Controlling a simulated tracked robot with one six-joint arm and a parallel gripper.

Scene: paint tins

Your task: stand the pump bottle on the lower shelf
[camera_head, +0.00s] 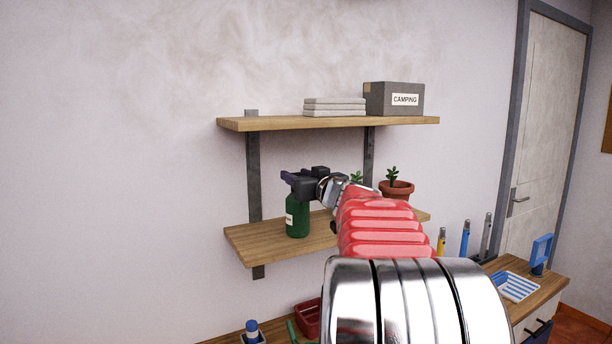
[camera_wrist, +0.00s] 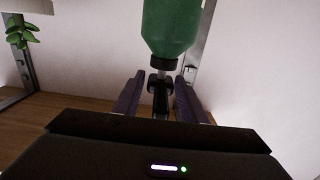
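The pump bottle (camera_head: 297,218) is green with a white label. It is upright at the left part of the lower wooden shelf (camera_head: 258,240), and its base appears to rest on the board. My gripper (camera_head: 298,184) is at the bottle's top and hides the pump in the head view. In the wrist view, which looks upside down, the bottle (camera_wrist: 172,28) hangs from the top edge with its black pump downward. My gripper's fingers (camera_wrist: 160,88) are spread on both sides of the pump, with a visible gap on each side.
A potted plant (camera_head: 397,188) stands on the lower shelf to the right, with another plant partly behind my arm. The upper shelf (camera_head: 280,124) holds folded grey items (camera_head: 334,107) and a CAMPING box (camera_head: 394,99). A bench with tools (camera_head: 465,238) lies below.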

